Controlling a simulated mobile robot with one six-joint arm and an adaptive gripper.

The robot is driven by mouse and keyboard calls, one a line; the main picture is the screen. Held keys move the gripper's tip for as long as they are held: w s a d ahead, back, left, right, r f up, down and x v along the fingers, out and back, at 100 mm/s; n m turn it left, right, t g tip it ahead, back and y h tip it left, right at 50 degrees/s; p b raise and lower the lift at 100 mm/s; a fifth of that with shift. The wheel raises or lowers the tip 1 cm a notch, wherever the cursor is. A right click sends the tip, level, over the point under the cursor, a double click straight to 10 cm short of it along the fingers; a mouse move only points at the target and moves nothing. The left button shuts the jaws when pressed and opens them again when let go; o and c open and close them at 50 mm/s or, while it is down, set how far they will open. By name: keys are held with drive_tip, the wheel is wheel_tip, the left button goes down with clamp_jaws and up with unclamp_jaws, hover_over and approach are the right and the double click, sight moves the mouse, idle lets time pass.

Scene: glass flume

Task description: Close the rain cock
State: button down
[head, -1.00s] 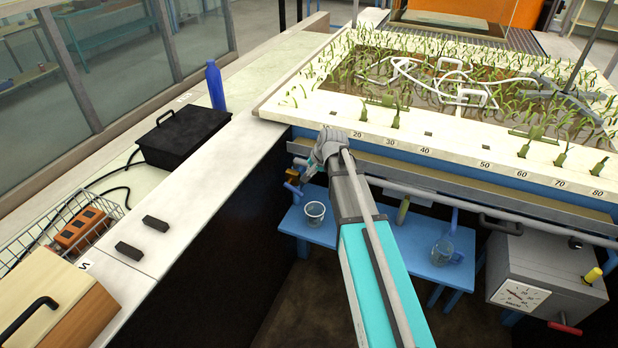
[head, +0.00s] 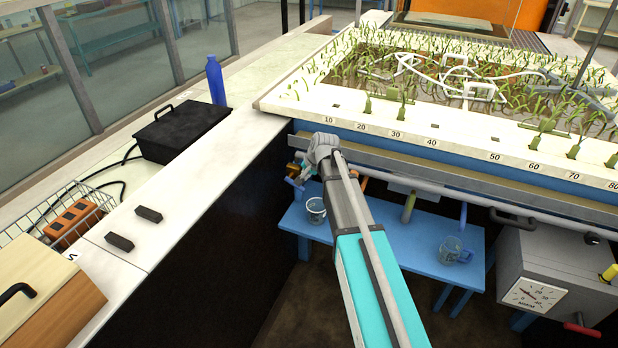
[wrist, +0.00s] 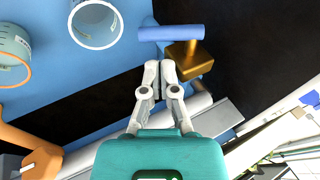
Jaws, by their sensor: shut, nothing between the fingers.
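A brass cock (wrist: 188,58) with a blue bar handle (wrist: 170,32) is just beyond my fingertips in the wrist view. The handle lies almost level across that picture, left of and above the brass body. In the head view the blue handle (head: 293,183) shows below the flume's left front corner, beside my gripper (head: 322,150). No label is readable, so I cannot confirm it is the rain cock. My gripper (wrist: 160,68) is shut and empty, its tips close to the brass body; I cannot tell whether they touch. My wrist hides part of the pipework in the head view.
A blue bench (head: 400,242) below holds a clear beaker (head: 316,210) and a jug (head: 452,250). A grey pipe (head: 430,188) runs under the flume edge (head: 400,155). A grey gauge box (head: 560,265) with a red handle stands right. A white counter (head: 185,200) borders the left.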

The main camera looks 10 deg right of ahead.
sight(302, 188)
drive_tip(key=shift+b+x, duration=2.15)
drive_tip(key=shift+x, duration=0.7)
drive_tip(key=shift+d, duration=0.3)
drive_tip(key=shift+a, duration=0.35)
drive_tip(key=shift+a+f+b, duration=0.15)
drive_tip(key=shift+a+b, duration=0.05)
drive_tip(key=shift+b, duration=0.1)
